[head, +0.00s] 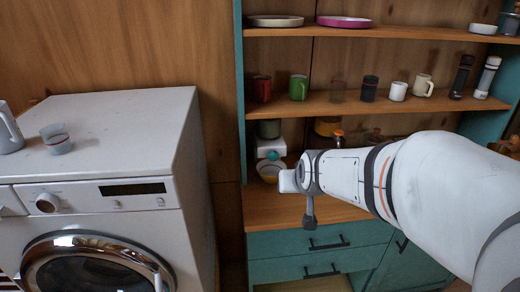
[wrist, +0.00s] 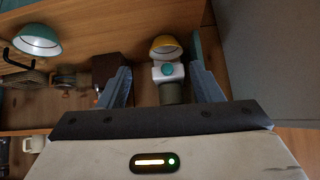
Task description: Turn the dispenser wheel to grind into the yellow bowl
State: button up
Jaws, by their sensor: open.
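The dispenser (head: 270,147) is a white unit with a round teal wheel (head: 272,155) on its front and a darker grey container above. It stands at the back of the cabinet counter, left of my arm's end. The yellow bowl (head: 268,172) is just below the wheel. In the wrist view, which looks upside down, the bowl (wrist: 166,46) is above the wheel (wrist: 168,69). My gripper (wrist: 160,66) is open and empty. Its two fingers lie either side of the dispenser in that view, apart from it. The head view hides the fingers behind my arm.
A teal bowl (wrist: 38,36) and a brown box (wrist: 107,68) are left of the dispenser in the wrist view. The shelf (head: 330,103) above the counter holds several mugs and two mills. A white washing machine (head: 110,180) stands left of the cabinet.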

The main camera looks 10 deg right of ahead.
jog(key=w+f+t+b, duration=0.2)
jog(key=w+f, duration=0.2)
jog(key=w, duration=0.3)
jog(key=w+f+t+b, duration=0.3)
jog(key=w, duration=0.4)
jog(key=m+t+b, duration=0.2)
jog(key=t+b, duration=0.1)
jog(key=t, duration=0.2)
send_near(274, 159)
jog(key=w, duration=0.6)
jog(key=w+p, duration=0.1)
jog(key=w, duration=0.1)
jog(key=shift+w+r, duration=0.15)
jog(key=shift+r, duration=0.25)
jog(key=c, duration=0.9)
jog(key=shift+a, duration=0.15)
jog(key=shift+c, duration=0.5)
jog(key=shift+f+b, duration=0.15)
jog(key=shift+b, duration=0.4)
